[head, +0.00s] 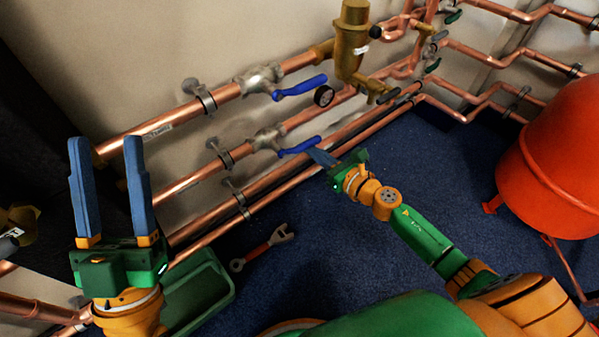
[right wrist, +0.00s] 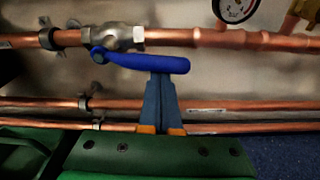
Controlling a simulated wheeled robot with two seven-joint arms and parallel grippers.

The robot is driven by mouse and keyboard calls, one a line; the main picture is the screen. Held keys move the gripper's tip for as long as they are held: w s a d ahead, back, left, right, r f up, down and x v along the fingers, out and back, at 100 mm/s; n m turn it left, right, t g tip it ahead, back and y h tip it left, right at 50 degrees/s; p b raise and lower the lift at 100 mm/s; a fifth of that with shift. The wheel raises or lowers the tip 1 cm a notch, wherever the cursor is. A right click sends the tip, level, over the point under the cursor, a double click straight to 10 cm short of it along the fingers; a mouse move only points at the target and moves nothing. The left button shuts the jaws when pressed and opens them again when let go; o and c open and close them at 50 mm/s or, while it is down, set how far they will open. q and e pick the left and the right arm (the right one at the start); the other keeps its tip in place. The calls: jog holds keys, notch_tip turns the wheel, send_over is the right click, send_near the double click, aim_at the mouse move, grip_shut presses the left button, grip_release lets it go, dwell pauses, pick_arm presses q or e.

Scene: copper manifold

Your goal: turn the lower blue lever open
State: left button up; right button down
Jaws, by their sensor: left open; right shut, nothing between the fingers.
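The lower blue lever (head: 300,146) sits on a grey valve (head: 268,139) on the middle copper pipe. In the right wrist view the lever (right wrist: 145,61) points right, roughly along the pipe, from its valve (right wrist: 115,37). My right gripper (head: 318,156) is shut and empty, its fingertips at the lever's free end. In the right wrist view the closed fingers (right wrist: 161,85) stand just below the lever; I cannot tell whether they touch it. The upper blue lever (head: 301,87) is on the pipe above. My left gripper (head: 105,142) is open and empty at the left.
A round gauge (head: 323,96) and a brass fitting (head: 352,40) are near the levers. A wrench (head: 262,248) and a green tray (head: 205,295) lie on the floor. A red tank (head: 555,150) stands at right.

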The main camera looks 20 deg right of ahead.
pick_arm(q)
jog(key=shift+w+f+g, duration=0.35)
jog(key=shift+w+g, duration=0.05)
